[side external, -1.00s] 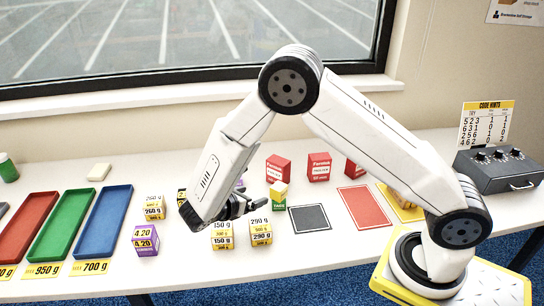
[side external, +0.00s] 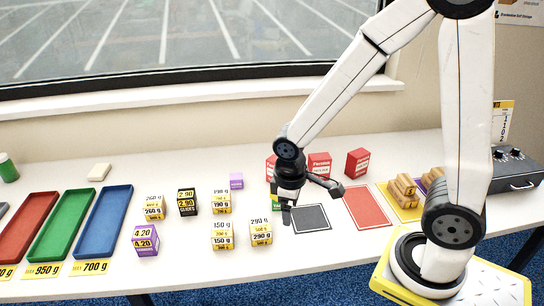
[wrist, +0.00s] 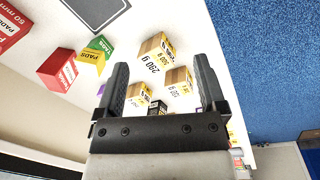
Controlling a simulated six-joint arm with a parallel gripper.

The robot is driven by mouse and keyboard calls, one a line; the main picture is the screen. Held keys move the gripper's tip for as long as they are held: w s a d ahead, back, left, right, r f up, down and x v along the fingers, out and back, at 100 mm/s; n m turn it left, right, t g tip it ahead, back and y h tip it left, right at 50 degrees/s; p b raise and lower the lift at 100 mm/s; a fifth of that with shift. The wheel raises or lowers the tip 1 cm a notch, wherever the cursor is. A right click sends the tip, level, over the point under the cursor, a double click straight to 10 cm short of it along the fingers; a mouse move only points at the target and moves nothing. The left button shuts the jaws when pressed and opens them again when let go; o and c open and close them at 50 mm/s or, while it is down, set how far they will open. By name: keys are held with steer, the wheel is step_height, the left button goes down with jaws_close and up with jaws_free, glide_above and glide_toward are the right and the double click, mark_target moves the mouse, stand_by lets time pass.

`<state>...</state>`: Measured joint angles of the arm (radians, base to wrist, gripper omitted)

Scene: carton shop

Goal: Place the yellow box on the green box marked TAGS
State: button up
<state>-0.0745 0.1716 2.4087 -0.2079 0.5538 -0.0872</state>
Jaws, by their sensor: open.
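The green box (side external: 273,203) stands on the table behind my gripper (side external: 313,200), which hides most of it in the side view. In the wrist view the green box (wrist: 104,44) shows with the yellow box (wrist: 89,57) against it, apparently resting on top. The yellow box is hidden in the side view. The lettering on the green box is too small to read surely. My gripper is open and empty, its fingers spread wide. In the wrist view my gripper (wrist: 157,65) has the pair beside its left finger.
Red boxes (side external: 319,165) stand behind. Yellow-white weight-marked boxes (side external: 222,236) and a purple box (side external: 146,238) stand to the left. A black mat (side external: 310,218) and a red mat (side external: 366,207) look empty. A yellow mat (side external: 413,214) holds brown pieces.

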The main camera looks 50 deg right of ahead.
steer(key=r+m+t, duration=0.1)
steer(key=m, duration=0.1)
steer(key=s+m+t+y, duration=0.1)
steer(key=shift+d+r+m, duration=0.15)
steer(key=shift+r+m, duration=0.25)
stand_by(1.0)
